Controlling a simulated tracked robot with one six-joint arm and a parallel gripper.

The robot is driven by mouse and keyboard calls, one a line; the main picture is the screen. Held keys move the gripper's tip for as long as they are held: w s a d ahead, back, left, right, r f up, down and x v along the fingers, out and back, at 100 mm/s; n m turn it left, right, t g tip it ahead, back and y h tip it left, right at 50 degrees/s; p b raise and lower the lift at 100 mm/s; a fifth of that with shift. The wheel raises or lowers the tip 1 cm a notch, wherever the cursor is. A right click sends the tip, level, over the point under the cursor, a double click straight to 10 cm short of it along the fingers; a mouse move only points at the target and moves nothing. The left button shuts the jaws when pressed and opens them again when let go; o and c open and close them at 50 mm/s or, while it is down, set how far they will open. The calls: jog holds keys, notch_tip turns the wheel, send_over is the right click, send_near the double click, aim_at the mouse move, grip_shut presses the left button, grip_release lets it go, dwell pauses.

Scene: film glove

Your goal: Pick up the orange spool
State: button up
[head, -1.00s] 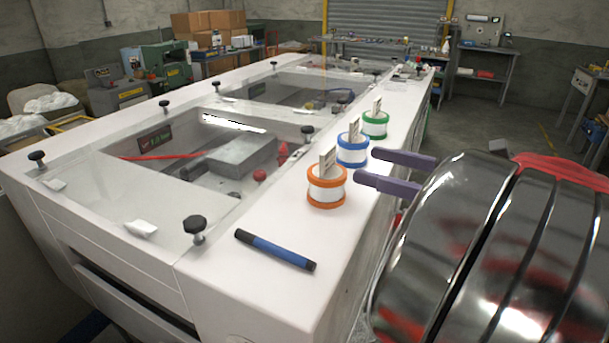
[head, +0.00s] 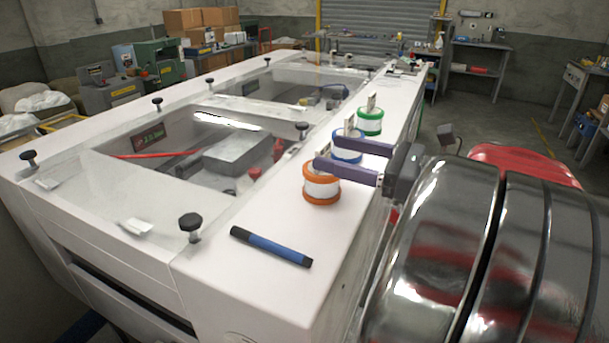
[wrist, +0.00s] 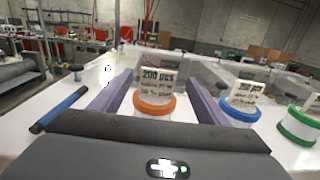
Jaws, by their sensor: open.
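The orange spool (head: 321,189) stands upright on the white top of the machine, with a white middle and orange rims. In the wrist view the orange spool (wrist: 154,104) lies between my two open fingers, with a "200 pcs" tag standing on it. My gripper (head: 325,152) is open; in the head view its purple fingers reach left over the spool's upper part, one in front of its tag. In the wrist view my gripper (wrist: 158,86) has a finger on either side of the spool. I cannot tell whether either finger touches it.
A blue spool (head: 348,146) stands just behind the orange one, close to the far finger. A green spool (head: 370,121) stands farther back. A blue marker (head: 270,246) lies in front on the white top (head: 235,290). Black knobs (head: 190,223) stick up along the glass panel.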

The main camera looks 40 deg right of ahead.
jog(key=shift+x, duration=1.05)
jog(key=shift+w+a, duration=0.1)
jog(key=shift+x, duration=2.5)
jog(key=shift+a, duration=0.15)
jog(key=shift+c, duration=0.5)
jog(key=c, duration=1.5)
